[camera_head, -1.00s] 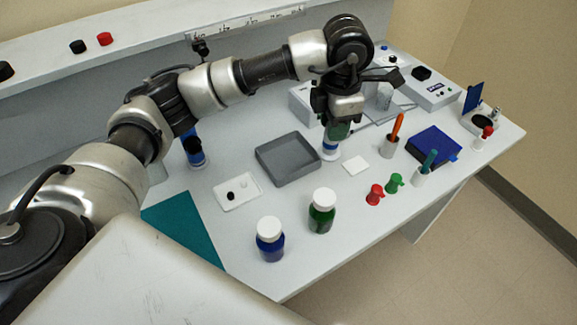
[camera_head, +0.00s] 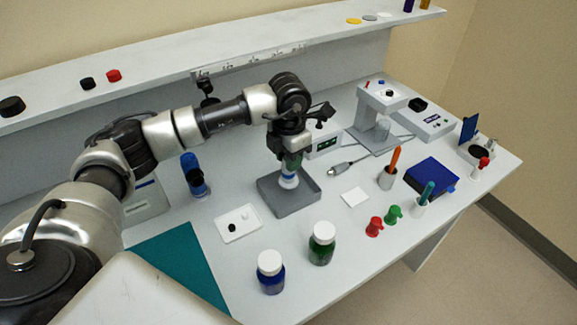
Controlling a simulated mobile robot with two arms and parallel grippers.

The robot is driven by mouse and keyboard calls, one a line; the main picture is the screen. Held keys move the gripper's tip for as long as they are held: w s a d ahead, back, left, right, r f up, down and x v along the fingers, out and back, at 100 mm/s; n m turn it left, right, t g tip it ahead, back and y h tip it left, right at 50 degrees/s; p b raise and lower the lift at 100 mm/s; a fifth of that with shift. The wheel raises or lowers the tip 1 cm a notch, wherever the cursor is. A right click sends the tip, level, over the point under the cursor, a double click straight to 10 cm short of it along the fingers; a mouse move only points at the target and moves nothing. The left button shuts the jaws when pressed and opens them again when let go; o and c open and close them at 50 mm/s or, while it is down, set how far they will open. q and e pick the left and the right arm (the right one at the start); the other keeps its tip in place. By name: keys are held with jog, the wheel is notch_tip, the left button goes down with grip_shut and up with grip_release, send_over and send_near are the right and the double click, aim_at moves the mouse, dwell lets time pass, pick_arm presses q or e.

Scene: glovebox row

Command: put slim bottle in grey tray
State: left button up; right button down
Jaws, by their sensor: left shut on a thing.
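The slim bottle (camera_head: 289,179), with green, white and blue parts, hangs below my left gripper (camera_head: 292,155). My left gripper is shut on its upper part, and the jaws partly hide it. The bottle looks upright. The grey tray (camera_head: 292,208) is a shallow square on the white bench. The bottle's lower end shows within the tray's outline. I cannot tell whether it touches the tray floor. My right gripper is not in view.
A small white dish (camera_head: 239,228) lies left of the tray. A blue bottle (camera_head: 270,278) and a green bottle (camera_head: 321,247), both white-capped, stand in front. A white square (camera_head: 354,197) lies to the right.

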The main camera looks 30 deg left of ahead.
aim_at(288, 180)
pick_arm(q)
notch_tip(288, 180, down, 3)
jog(key=shift+f+p, duration=0.2)
jog(key=shift+p, duration=0.3)
jog(key=shift+f, duration=0.25)
jog(key=shift+f, duration=0.1)
jog(key=shift+f, duration=0.1)
jog(key=o, duration=0.9)
jog(key=shift+o, duration=0.2)
